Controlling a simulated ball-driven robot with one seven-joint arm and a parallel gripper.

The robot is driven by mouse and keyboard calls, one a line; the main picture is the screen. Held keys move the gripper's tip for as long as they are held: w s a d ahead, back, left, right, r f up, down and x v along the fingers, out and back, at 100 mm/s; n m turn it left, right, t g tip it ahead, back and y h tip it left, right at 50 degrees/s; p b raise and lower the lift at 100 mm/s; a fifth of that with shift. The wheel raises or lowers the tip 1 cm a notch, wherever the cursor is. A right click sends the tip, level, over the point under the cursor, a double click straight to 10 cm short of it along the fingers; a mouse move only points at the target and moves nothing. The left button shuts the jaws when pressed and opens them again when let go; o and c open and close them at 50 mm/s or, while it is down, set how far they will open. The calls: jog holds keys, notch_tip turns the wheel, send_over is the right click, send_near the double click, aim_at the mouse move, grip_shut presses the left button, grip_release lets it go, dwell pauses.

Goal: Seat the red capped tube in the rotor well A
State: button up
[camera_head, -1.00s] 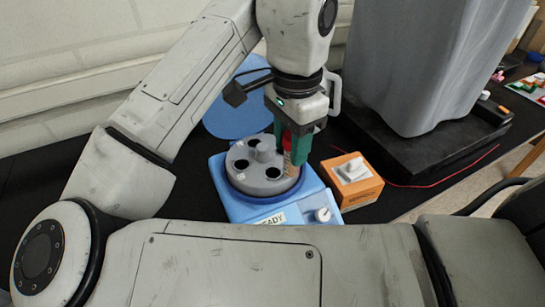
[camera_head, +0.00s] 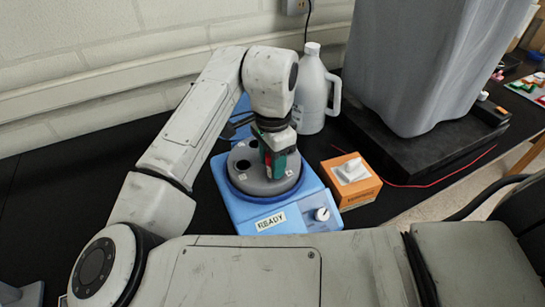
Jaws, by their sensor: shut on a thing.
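The blue centrifuge (camera_head: 240,207) stands on the black bench with a "READY" label on its front. Its round grey rotor (camera_head: 258,187) is uncovered, and dark open wells show on its left and back. My gripper (camera_head: 276,170) is over the rotor's front middle, its green fingers pointing down. It is shut on the red capped tube (camera_head: 267,157), of which only a narrow red part shows between the fingers. The fingers hide the tube's lower end and the well beneath, so I cannot tell whether the tube is in a well. The well letters are too small to read.
An orange box (camera_head: 358,194) with a white piece on top stands right of the centrifuge. A white jug (camera_head: 312,95) stands behind it. A large grey container (camera_head: 425,60) on a black base is at the back right.

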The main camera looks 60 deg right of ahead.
jog(key=shift+f, duration=0.2)
jog(key=o, duration=0.7)
jog(key=shift+o, duration=0.2)
notch_tip(320, 180, up, 12)
jog(key=b, duration=0.1)
jog(key=shift+r+b, duration=0.25)
jog(key=shift+b, duration=0.05)
